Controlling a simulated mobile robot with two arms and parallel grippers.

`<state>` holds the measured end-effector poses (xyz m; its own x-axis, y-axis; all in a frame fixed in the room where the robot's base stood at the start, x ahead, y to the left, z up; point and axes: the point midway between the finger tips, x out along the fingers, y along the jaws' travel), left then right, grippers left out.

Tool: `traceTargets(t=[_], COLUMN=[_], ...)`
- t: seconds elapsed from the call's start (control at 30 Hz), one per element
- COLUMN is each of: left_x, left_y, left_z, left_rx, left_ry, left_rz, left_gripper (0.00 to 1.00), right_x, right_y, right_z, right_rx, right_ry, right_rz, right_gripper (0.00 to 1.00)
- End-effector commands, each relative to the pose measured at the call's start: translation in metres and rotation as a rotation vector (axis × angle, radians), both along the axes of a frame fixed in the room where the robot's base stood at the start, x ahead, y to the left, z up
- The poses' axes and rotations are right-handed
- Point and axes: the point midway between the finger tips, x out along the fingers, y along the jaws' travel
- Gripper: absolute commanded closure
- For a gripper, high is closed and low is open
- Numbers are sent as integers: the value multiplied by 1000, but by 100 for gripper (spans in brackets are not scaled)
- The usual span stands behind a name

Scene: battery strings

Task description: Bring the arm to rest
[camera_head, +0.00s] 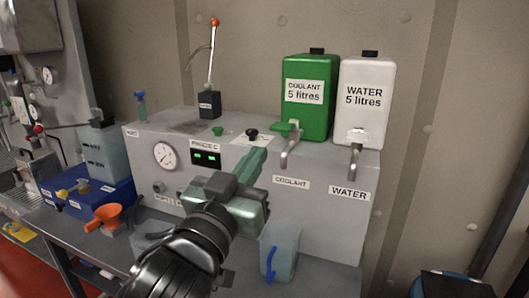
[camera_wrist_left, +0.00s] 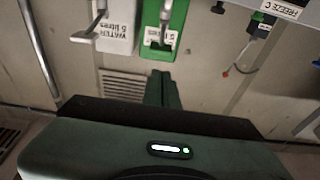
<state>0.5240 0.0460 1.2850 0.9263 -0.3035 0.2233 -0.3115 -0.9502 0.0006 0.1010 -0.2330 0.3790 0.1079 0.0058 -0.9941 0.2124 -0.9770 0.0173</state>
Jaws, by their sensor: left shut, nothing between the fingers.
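My left gripper (camera_head: 256,162) is green and sits in front of the grey cabinet (camera_head: 312,215), raised above the bench. Its fingers are shut together with nothing between them. The shut fingers also show in the left wrist view (camera_wrist_left: 163,90), pointing toward the wall. My left arm (camera_head: 185,262) comes up from the bottom of the head view. My right gripper is not in view.
On the cabinet stand a green coolant tank (camera_head: 308,120) and a white water tank (camera_head: 366,105), each with a tap. A clear jug (camera_head: 280,250) with a blue handle stands below.

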Motion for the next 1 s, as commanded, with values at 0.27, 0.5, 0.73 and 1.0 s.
traceTargets(t=[0.27, 0.5, 0.73, 1.0], left_x=[-9, -8, 4, -45], left_y=[3, 4, 32, 89], left_z=[-1, -5, -100, -293], left_rx=[0, 1, 39, 166], left_ry=[-1, 8, 251, 748], left_rz=[0, 3, 72, 160], left_gripper=[100, 100, 100, 100], right_x=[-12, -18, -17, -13], right_y=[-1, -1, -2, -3], right_z=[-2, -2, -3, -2], right_rx=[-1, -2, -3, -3], right_ry=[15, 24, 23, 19], right_rz=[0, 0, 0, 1], right_gripper=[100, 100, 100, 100])
